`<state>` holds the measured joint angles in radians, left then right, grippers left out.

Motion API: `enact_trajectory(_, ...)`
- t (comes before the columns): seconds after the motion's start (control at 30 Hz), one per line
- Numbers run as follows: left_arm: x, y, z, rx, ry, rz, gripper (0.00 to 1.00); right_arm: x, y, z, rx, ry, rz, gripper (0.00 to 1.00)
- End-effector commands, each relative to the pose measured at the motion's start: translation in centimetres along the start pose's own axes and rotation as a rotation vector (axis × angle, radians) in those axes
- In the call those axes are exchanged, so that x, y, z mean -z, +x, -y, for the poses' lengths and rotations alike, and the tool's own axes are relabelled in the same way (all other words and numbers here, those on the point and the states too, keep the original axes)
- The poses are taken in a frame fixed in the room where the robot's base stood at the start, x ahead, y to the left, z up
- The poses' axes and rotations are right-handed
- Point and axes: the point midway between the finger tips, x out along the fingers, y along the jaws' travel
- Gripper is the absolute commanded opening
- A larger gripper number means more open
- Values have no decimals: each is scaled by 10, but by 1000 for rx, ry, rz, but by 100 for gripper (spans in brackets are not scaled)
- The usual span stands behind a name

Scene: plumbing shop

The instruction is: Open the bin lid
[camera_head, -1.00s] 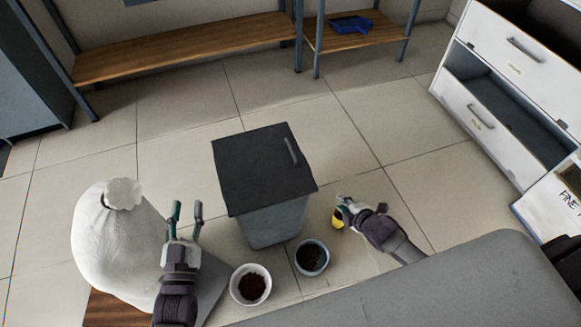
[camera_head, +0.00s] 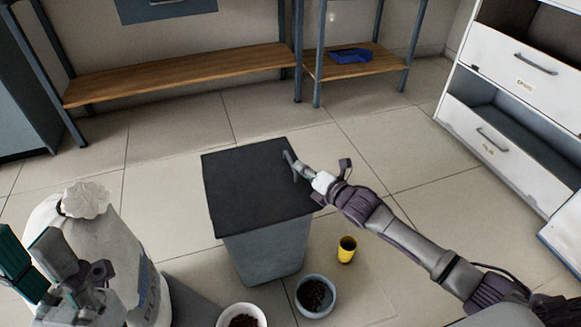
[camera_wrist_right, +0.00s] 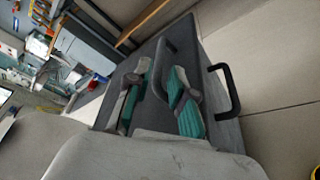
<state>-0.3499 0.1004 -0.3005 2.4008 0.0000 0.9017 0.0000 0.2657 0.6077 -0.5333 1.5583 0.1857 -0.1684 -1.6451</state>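The grey bin (camera_head: 268,252) stands in the middle of the head view with its flat dark lid (camera_head: 250,190) down. The lid also shows in the right wrist view (camera_wrist_right: 122,78). My right gripper (camera_head: 290,165) is at the lid's right edge, by its handle. In the right wrist view its teal-padded fingers (camera_wrist_right: 160,100) are apart over the lid, with a dark bar between or just beyond them; contact is unclear. A black loop handle (camera_wrist_right: 232,92) stands out right of the fingers. My left gripper (camera_head: 35,255) is open and empty at the lower left, in front of the white sack.
A white sack (camera_head: 115,245) stands left of the bin. A yellow cup (camera_head: 347,249), a bluish pot (camera_head: 316,295) and a white pot (camera_head: 241,317) stand close in front. A wooden shelf bench (camera_head: 180,70) is behind, white drawers (camera_head: 495,125) are right. Floor behind the bin is clear.

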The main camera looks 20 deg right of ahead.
Motion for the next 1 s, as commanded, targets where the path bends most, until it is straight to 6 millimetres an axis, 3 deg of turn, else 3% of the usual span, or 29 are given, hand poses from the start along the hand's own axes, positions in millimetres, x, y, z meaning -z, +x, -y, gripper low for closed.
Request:
enact_trajectory(0.03, -2, -10, 0, 0, 0, 1, 40, 1, 13, 2, -3, 0, 2, 23)
enact_trajectory(0.1, -4, -5, 0, -9, 3, -23, 40, 2, 27, 2, -3, 0, 2, 23)
enact_trajectory(0.33, -7, 3, 0, -26, 9, -63, 40, 1, 56, 2, -1, 1, 1, 23)
enact_trajectory(0.73, -8, 7, 0, -30, 10, -70, 40, 0, 63, 0, 1, 1, 0, 23)
enact_trajectory(0.87, -8, 7, 0, -30, 10, -71, 40, 0, 63, 0, 1, 1, 0, 3)
enact_trajectory(1.0, -8, 7, 0, -30, 10, -71, 40, 0, 63, 0, 1, 1, 0, 0)
